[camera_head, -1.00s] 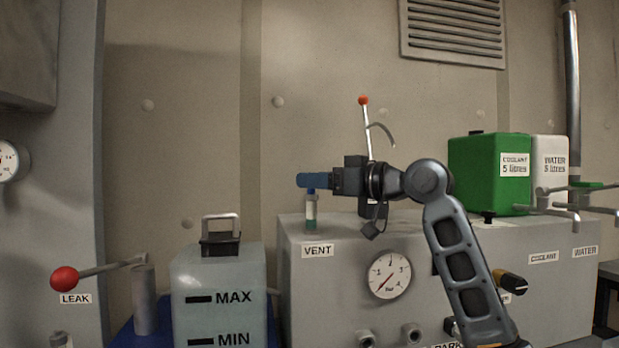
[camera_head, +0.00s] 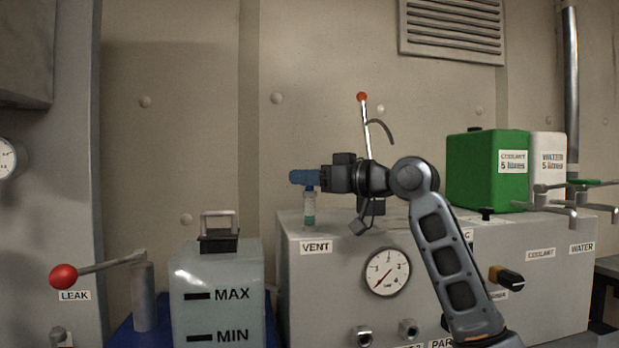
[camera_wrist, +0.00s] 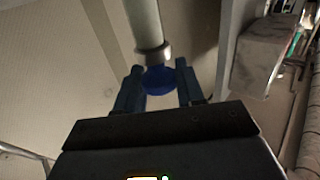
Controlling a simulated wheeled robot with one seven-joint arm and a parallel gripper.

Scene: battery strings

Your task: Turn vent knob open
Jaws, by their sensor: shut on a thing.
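The vent knob is a blue cap on a short clear tube with green inside, standing upright on the grey box above the VENT label (camera_head: 316,247). In the head view only a sliver of the knob (camera_head: 309,189) shows below my blue fingers. My gripper (camera_head: 304,177) reaches in level from the right at the top of the tube. In the wrist view my gripper (camera_wrist: 158,86) has one finger on each side of the round blue knob (camera_wrist: 158,78) and is shut on it.
A round gauge (camera_head: 387,271) is on the box front. A red-tipped lever (camera_head: 362,97) rises behind my wrist. A translucent MAX/MIN tank (camera_head: 217,300) and the red-balled LEAK lever (camera_head: 64,277) stand left. A green coolant can (camera_head: 486,170) stands right.

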